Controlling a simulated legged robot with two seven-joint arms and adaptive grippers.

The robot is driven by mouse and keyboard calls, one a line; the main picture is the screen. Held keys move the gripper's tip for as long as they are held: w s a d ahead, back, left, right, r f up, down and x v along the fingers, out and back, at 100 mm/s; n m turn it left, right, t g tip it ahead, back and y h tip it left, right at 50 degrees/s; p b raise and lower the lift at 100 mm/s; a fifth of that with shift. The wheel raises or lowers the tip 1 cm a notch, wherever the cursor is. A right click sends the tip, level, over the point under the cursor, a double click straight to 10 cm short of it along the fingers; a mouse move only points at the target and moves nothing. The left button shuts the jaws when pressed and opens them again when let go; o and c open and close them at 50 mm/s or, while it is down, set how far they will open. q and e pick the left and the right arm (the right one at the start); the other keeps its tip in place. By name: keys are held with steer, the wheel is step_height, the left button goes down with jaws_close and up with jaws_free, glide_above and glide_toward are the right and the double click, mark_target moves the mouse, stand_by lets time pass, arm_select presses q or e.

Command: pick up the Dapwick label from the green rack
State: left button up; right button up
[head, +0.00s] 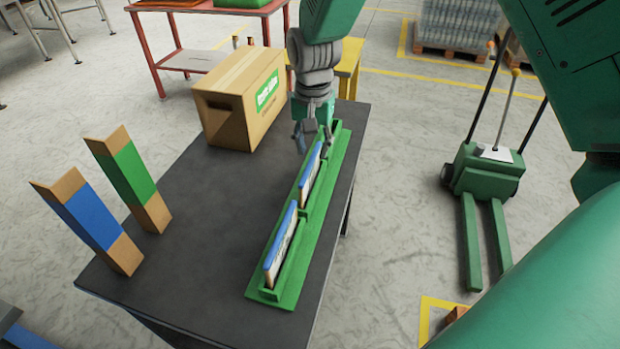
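The green rack (338,160) lies along the right side of the dark table. Two thin white labels with blue top edges stand in it, one behind the other: a near label (279,250) and a far label (310,178). The print on both is too small to read, so I cannot tell which is Dapwick. My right gripper (313,143) points down over the far end of the rack, at the far label's far end. Its fingers look spread apart, with nothing seen held between them. I cannot tell whether they touch the label. My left gripper is out of view.
A cardboard box (222,113) with a green label stands at the table's back left. Two upright cardboard pieces, one with a blue band (92,218) and one with a green band (134,172), stand at the left edge. The table middle (200,235) is clear. A green pallet jack (484,172) stands right.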

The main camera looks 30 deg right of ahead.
mark_target(312, 161)
steer(key=f, duration=0.3)
steer(key=w+f, duration=0.1)
steer(key=f, duration=0.1)
steer(key=shift+a+f, duration=0.15)
steer(key=shift+a, duration=0.05)
steer(key=shift+s+d, duration=0.1)
steer(key=shift+d, duration=0.15)
steer(key=shift+c, duration=0.4)
steer(key=shift+d, duration=0.1)
jaws_close()
